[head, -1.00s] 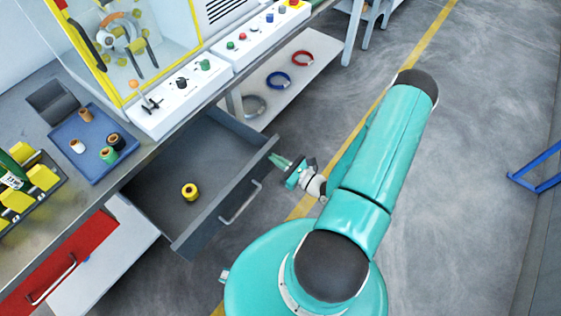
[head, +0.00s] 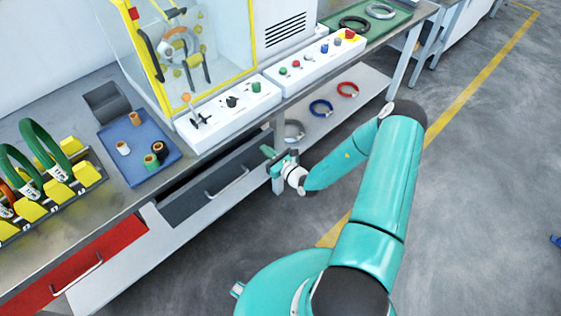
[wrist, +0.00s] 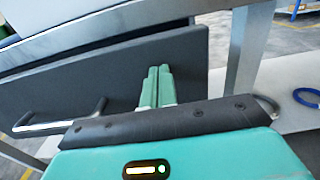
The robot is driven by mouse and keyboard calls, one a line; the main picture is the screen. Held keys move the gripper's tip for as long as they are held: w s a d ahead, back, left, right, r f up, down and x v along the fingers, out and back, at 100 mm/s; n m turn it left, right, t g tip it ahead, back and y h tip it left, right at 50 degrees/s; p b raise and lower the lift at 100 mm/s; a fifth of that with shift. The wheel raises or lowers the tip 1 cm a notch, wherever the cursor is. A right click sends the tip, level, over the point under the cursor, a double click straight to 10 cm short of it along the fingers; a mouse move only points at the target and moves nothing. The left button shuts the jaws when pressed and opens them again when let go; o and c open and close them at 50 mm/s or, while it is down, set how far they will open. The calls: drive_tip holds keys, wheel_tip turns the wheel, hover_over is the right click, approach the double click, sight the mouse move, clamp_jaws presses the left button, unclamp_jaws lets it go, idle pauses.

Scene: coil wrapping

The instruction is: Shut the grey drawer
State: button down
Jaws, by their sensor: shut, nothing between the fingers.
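My gripper (head: 268,152) is at the right end of the drawer front. In the wrist view, the closed green fingers (wrist: 157,72) point at the drawer front (wrist: 95,85) near its right edge, right of the handle (wrist: 65,122). They look at or very near its face; contact is unclear. The inside of the drawer is hidden.
A red drawer (head: 95,262) is at the lower left. A bench leg (head: 278,130) and a low shelf (head: 325,118) with coloured rings are right of the drawer. A blue tray (head: 150,165) lies on the bench.

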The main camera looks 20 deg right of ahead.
drive_tip(key=x, duration=0.5)
drive_tip(key=shift+w+a+r, duration=0.15)
drive_tip(key=shift+w, duration=0.2)
drive_tip(key=shift+w+a, duration=0.1)
